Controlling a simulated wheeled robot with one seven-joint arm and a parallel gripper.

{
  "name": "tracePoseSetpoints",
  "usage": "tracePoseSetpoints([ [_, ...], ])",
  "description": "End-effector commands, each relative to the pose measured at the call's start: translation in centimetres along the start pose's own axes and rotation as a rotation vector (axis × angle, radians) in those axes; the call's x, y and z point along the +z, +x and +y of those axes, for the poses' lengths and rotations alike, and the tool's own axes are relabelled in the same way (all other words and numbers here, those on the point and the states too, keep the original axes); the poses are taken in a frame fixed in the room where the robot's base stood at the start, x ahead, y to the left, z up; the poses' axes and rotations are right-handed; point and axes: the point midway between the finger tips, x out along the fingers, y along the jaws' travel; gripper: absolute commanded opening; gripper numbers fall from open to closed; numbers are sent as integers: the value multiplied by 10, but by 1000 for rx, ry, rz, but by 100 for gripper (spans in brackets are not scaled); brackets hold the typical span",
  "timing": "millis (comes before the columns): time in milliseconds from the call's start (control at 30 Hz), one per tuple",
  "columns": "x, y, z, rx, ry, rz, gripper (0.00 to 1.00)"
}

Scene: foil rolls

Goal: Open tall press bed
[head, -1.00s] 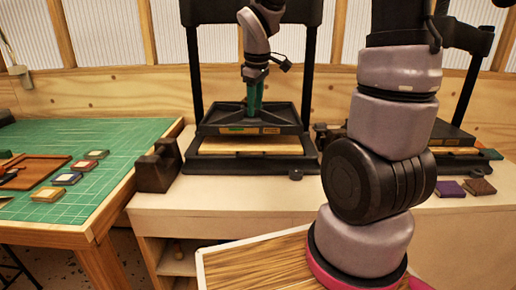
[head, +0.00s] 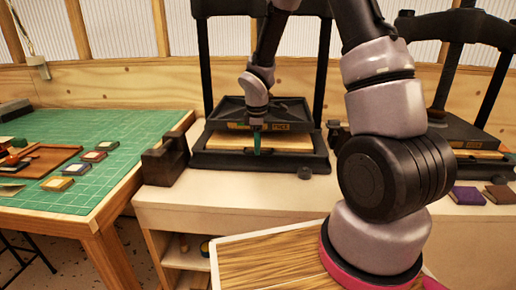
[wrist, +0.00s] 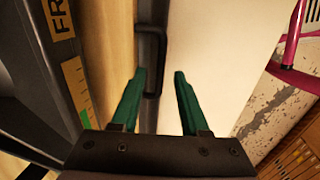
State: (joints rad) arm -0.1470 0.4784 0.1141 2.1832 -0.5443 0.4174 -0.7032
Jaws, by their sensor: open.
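The tall press (head: 207,75) stands on the bench at the middle of the head view, a black frame with two posts. Its dark upper plate (head: 285,107) is above a pale wooden bed (head: 285,141). The bed also shows in the wrist view (wrist: 116,50), with a black handle (wrist: 161,60) along its front edge. My gripper (head: 256,150) has green fingers and points down at the front of the bed. In the wrist view my gripper (wrist: 160,72) is open, with the handle close to its fingertips. I cannot tell whether they touch.
A second press (head: 470,130) stands at the right, with small books (head: 468,196) in front. A dark block (head: 165,160) sits left of the tall press. A green cutting mat (head: 110,165) covers the left table. The pale bench top (head: 235,192) in front of the press is mostly clear.

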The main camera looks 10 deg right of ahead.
Motion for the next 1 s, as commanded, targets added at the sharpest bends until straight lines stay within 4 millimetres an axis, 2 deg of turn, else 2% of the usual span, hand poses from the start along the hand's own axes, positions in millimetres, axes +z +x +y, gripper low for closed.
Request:
tracePoseSetpoints([
  [167, 0, 15, 0, 0, 1, 0, 45],
  [467, 0, 17, 0, 2, 1, 1, 45],
  [600, 0, 17, 0, 1, 1, 1, 0],
  [1000, 0, 16, 0, 1, 2, 0, 0],
])
